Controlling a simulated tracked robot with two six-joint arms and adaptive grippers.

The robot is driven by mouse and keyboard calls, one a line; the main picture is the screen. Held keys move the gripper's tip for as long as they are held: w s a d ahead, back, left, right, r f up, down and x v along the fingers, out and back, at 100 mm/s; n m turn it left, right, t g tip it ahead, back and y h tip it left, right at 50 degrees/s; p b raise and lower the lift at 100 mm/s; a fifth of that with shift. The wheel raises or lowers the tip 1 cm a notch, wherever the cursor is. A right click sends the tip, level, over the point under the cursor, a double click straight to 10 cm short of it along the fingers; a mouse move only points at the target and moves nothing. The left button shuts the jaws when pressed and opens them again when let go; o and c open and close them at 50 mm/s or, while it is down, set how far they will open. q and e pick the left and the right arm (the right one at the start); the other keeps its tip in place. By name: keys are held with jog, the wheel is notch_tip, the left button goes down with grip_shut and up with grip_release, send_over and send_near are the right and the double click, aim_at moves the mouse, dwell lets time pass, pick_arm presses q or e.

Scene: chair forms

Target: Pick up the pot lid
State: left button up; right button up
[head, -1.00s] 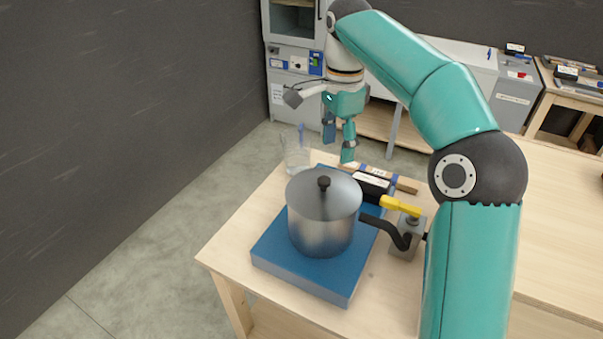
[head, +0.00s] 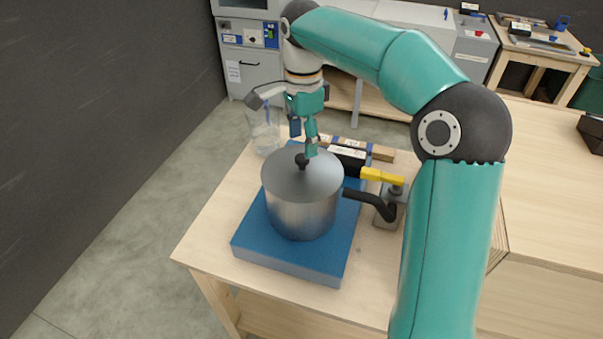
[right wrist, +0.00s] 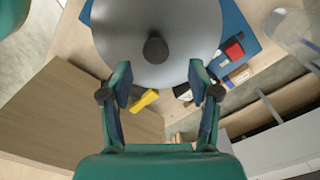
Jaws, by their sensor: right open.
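The pot lid (head: 302,176) is a grey metal disc with a black knob, lying on a metal pot (head: 303,215). The pot stands on a blue block (head: 290,262) on the wooden table. My right gripper (head: 304,150) is open, just behind and above the knob in the head view. In the right wrist view the lid (right wrist: 125,30) is ahead of the gripper (right wrist: 159,80), with the black knob (right wrist: 156,50) centred between the lines of the two fingers, a little beyond their tips. Nothing is held. My left gripper is not in view.
A clear jug (head: 264,130) stands at the table's left back corner. A black-and-yellow tool (head: 381,175) and a grey block with a dark bent handle (head: 388,212) are right of the pot. My right arm spans the right side.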

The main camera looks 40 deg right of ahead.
aim_at(301, 158)
jog(key=shift+s+a+f, duration=0.1)
jog(key=shift+a+f, duration=0.1)
jog(key=shift+f, duration=1.25)
jog(key=shift+a+f, duration=0.15)
jog(key=shift+f, duration=1.25)
grip_shut()
